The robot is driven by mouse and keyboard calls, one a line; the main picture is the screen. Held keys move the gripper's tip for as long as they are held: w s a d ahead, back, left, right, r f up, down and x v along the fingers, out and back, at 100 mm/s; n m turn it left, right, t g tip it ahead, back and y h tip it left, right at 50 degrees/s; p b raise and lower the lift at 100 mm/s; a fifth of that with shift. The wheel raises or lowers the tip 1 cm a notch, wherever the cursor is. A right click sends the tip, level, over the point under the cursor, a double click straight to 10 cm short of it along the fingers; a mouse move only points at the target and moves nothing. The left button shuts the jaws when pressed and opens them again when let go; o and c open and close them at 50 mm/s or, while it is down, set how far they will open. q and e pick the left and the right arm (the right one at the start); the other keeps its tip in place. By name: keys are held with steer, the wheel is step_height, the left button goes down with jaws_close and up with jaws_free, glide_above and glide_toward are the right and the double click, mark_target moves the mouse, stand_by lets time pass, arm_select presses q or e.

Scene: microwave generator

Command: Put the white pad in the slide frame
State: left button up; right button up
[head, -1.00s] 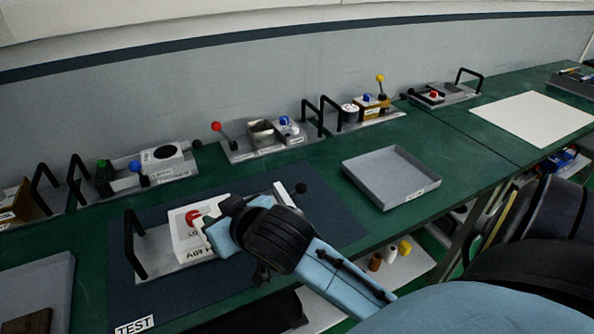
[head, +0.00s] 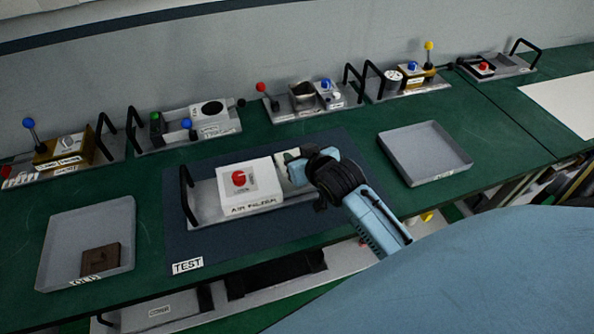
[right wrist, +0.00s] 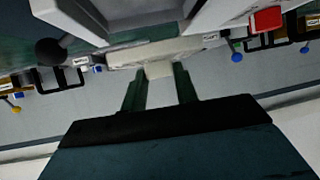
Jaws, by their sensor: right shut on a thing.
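My right gripper (head: 298,172) is at the right side of a white box with a red knob (head: 250,188), on the blue mat marked TEST. The right wrist view shows its two dark green fingers (right wrist: 160,88) closed on the cream tab of a pale white piece (right wrist: 150,53), which looks like the white pad. In the head view, the pad (head: 290,157) is mostly hidden by the gripper. The box stands on a grey metal plate with a black handle (head: 204,205), which may be the slide frame. Whether pad and box touch is unclear. My left gripper is out of view.
A grey tray with a brown block (head: 126,212) lies at the left. An empty grey tray (head: 425,160) lies right of the mat. Several handled fixtures with coloured knobs (head: 205,128) line the back of the green bench. The mat's front part (head: 290,232) is clear.

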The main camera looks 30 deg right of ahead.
step_height(320, 180, down, 2)
steer(key=shift+f, duration=2.05)
steer(key=shift+f+b, duration=0.1)
steer(key=shift+b, duration=0.2)
steer(key=o, duration=1)
steer(key=shift+c, duration=0.2)
steer(key=d+v, duration=0.1)
steer(key=v, duration=1.1)
steer(key=shift+a+p, duration=0.4)
steer(key=shift+a, duration=0.1)
